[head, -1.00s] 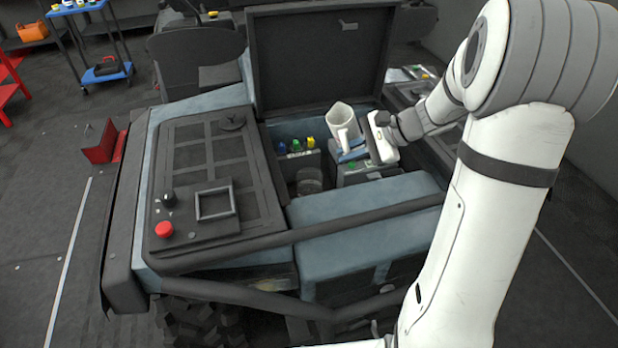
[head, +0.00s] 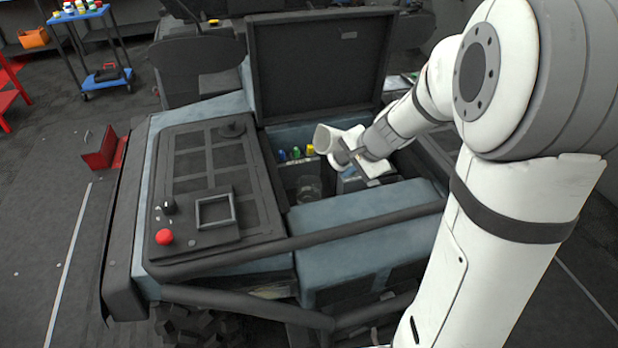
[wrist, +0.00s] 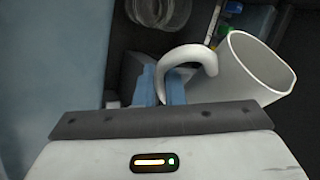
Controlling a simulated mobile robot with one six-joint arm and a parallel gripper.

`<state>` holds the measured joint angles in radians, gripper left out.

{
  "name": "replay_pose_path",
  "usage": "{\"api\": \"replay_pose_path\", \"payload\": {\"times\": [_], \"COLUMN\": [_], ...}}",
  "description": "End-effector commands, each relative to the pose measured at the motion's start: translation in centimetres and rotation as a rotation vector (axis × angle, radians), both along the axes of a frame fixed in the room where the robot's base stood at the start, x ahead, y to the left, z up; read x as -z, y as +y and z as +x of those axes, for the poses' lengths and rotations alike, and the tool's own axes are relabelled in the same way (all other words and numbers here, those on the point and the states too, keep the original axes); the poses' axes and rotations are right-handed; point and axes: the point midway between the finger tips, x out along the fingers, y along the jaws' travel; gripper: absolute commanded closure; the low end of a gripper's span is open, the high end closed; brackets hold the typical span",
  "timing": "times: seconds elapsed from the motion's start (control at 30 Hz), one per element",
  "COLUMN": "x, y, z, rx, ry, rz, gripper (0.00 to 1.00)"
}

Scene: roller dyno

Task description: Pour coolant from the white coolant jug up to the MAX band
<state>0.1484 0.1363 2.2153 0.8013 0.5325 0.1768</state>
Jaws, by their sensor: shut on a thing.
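The white coolant jug (head: 327,138) is in the air over the open bay of the vehicle, tilted with its open mouth toward the left. My gripper (head: 350,156) is shut on its handle. In the wrist view the jug (wrist: 240,75) shows its mouth at the upper right, and its curved handle (wrist: 185,55) meets the blue fingers of my gripper (wrist: 172,92). A clear round reservoir (head: 308,186) sits in the bay below and left of the jug; part of it shows in the wrist view (wrist: 150,12). I cannot make out a MAX band, a liquid level or any stream.
Several coloured caps (head: 295,153) stand in a row at the back of the bay. The raised dark lid (head: 318,65) stands behind it. A dark tube bar (head: 300,238) crosses the front. A panel with a red button (head: 164,237) lies left.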

Motion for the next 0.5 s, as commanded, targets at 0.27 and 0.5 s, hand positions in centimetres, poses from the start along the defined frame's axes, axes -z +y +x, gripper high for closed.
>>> {"api": "replay_pose_path", "payload": {"times": [0.27, 0.5], "x": [-0.25, -0.37], "y": [-0.17, -0.26], "z": [0.04, 0.18], "rx": [-0.001, 0.000], "ry": [-0.035, -0.057], "rz": [-0.086, -0.123], "gripper": [1.00, 1.00]}}
